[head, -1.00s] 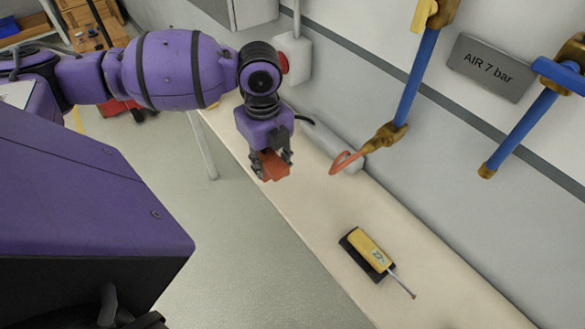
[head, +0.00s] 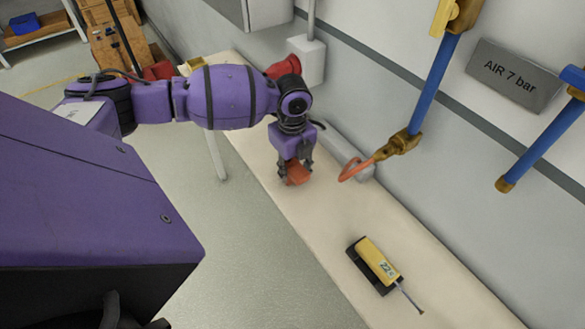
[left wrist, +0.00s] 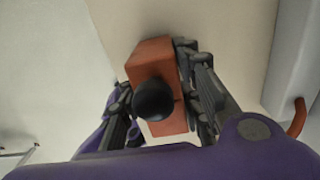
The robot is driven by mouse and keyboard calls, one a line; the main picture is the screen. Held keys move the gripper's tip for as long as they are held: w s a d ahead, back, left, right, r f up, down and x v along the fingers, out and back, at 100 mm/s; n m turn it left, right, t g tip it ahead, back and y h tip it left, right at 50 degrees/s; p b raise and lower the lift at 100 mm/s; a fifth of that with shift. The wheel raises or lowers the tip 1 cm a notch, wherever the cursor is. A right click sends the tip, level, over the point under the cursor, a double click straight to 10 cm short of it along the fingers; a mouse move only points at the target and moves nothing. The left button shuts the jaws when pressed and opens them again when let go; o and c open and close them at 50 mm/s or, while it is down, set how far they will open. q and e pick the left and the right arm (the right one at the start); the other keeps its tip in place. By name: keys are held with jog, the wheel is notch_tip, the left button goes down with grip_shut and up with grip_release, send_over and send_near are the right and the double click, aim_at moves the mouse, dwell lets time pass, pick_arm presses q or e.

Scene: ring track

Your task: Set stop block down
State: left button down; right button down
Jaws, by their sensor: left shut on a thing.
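The stop block is an orange-red block (head: 297,173) held between the fingers of my left gripper (head: 295,168). In the left wrist view the block (left wrist: 152,62) has a round black knob on the side facing the camera, and the left gripper (left wrist: 158,100) has its dark fingers on both sides of it. The gripper points down over the pale bench (head: 325,232). I cannot tell whether the block touches the bench top. My right gripper is not in view.
A yellow device on a black base (head: 376,265) lies on the bench, nearer to me. Bench between block and device is clear.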

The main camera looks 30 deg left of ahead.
aim_at(292, 164)
pick_arm(q)
jog(key=shift+r, duration=0.15)
jog(key=c, duration=1.3)
grip_release()
jog(key=shift+f, duration=0.2)
jog(key=shift+o, duration=0.2)
jog(key=shift+r, duration=0.1)
notch_tip(292, 164, up, 12)
jog(key=shift+r, duration=0.1)
